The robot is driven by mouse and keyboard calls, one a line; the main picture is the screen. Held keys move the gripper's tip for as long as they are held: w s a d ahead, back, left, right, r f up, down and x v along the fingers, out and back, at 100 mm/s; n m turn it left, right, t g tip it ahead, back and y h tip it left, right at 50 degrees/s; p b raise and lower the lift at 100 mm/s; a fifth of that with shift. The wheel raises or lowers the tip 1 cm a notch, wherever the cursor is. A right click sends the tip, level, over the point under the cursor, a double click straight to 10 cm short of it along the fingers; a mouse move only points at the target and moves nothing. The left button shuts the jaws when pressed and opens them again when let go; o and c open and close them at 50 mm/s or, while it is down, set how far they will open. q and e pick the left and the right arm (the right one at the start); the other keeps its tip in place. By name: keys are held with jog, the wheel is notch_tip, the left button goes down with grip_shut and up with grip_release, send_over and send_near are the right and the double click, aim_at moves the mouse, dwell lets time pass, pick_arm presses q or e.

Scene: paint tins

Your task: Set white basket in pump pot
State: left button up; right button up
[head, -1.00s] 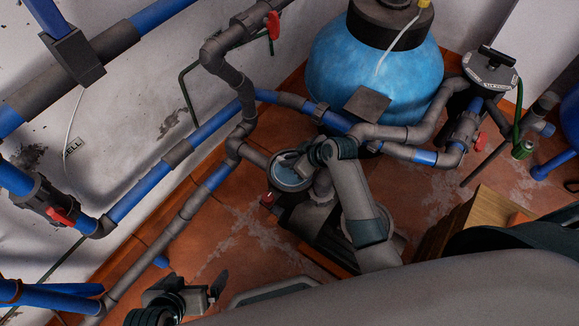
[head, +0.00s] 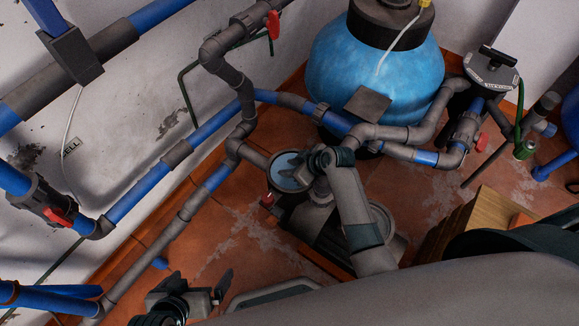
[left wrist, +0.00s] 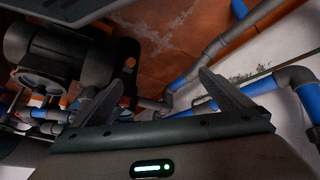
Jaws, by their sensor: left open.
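The pump pot (head: 273,180) is the round opening with a grey rim in the middle of the head view, pale bluish inside. My right gripper (head: 291,171) is over this opening, with its dark fingers against the pale inside. I cannot tell whether they hold anything. I cannot make out a white basket for sure; the pale surface in the opening may be part of it. My left gripper (head: 219,288) is low in the head view, left of the pump, open and empty. Its two spread fingers also show in the left wrist view (left wrist: 165,100).
A big blue tank (head: 370,75) stands behind the pump. Blue and grey pipes (head: 180,155) run along the wall and around the pot. A wooden block (head: 470,225) is at the right. Some red floor (head: 235,245) is clear between the left gripper and the pump.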

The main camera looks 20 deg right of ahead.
pick_arm(q)
jog(key=shift+w+a+r, duration=0.1)
jog(key=shift+w+a, duration=0.05)
jog(key=shift+a, duration=0.05)
pick_arm(e)
jog(key=shift+r, duration=0.1)
jog(key=shift+s+d+r, duration=0.2)
jog(key=shift+r, duration=0.2)
pick_arm(q)
jog(key=a+p, duration=0.1)
jog(key=s+a+g+y, duration=0.1)
jog(key=a+p, duration=0.1)
jog(key=shift+s+a+g+p, duration=0.2)
jog(key=shift+s+g+p, duration=0.05)
jog(key=shift+g+p, duration=0.05)
pick_arm(e)
jog(key=v, duration=1.1)
pick_arm(q)
jog(key=shift+d, duration=0.1)
